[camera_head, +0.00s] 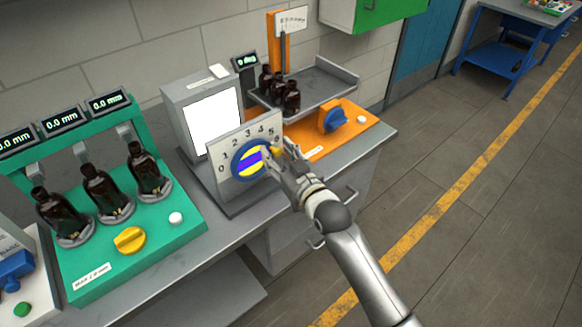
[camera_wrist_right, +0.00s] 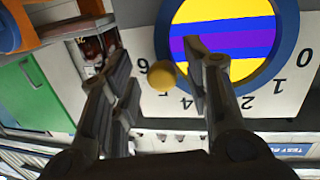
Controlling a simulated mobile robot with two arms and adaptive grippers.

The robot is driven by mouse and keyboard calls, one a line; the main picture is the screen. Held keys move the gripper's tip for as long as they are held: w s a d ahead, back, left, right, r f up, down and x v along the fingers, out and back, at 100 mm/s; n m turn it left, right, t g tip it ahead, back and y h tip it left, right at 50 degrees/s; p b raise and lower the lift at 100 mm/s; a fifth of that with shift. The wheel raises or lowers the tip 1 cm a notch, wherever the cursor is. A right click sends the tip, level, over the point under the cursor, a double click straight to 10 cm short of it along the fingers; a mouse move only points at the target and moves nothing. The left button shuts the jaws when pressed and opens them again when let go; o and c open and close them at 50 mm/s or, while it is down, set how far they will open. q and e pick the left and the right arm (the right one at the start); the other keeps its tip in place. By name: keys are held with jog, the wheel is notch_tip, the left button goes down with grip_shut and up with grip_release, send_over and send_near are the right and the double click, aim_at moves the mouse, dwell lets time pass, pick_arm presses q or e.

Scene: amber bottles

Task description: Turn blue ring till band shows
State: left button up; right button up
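The blue ring (camera_head: 236,170) sits on a pale upright panel (camera_head: 221,155) numbered from 0 upward. Inside it is a yellow disc with a purple and blue band (camera_head: 252,158) across it; the band also shows in the right wrist view (camera_wrist_right: 235,38). A small yellow ball knob (camera_wrist_right: 162,77) is at the ring's edge, near the 5 and 6. My right gripper (camera_head: 277,156) is at the ring's right side. In the wrist view its fingers (camera_wrist_right: 158,60) are apart, with the knob between them and gaps visible. My left gripper is not in view.
A green stand (camera_head: 170,225) with amber bottles (camera_head: 100,190) is at the left. A lit white screen box (camera_head: 212,120) stands behind the panel. An orange station (camera_head: 360,135) with a blue knob (camera_head: 335,120) and a bottle tray (camera_head: 325,85) is close behind my right gripper.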

jog(key=v, duration=1.1)
jog(key=shift+s, duration=0.1)
jog(key=s+d+f+m+g+h, duration=0.1)
jog(key=d+f+g+h, duration=0.15)
jog(key=f, duration=0.95)
jog(key=s+d+f+m+g+h, duration=0.1)
jog(key=d+f, duration=0.2)
jog(key=f, duration=0.9)
jog(key=s+d+f+g+h+b, duration=0.1)
jog(key=s+d+f+g, duration=0.1)
jog(key=s+f, duration=0.45)
jog(key=s+d+f+g+h, duration=0.1)
jog(key=s+d+f+g, duration=0.15)
jog(key=f, duration=0.75)
jog(key=s+d+f+g, duration=0.2)
jog(key=s+f, duration=0.4)
jog(key=s, duration=0.5)
jog(key=s+d+f+m+g+h, duration=0.1)
jog(key=s+d+f+g, duration=0.1)
jog(key=s+f, duration=0.4)
jog(key=s+d+f+g+h+b, duration=0.1)
jog(key=s+f, duration=0.5)
jog(key=s, duration=1)
jog(key=d+g, duration=0.1)
jog(key=d, duration=0.1)
jog(key=shift+d+f, duration=0.35)
jog(key=shift+d, duration=0.05)
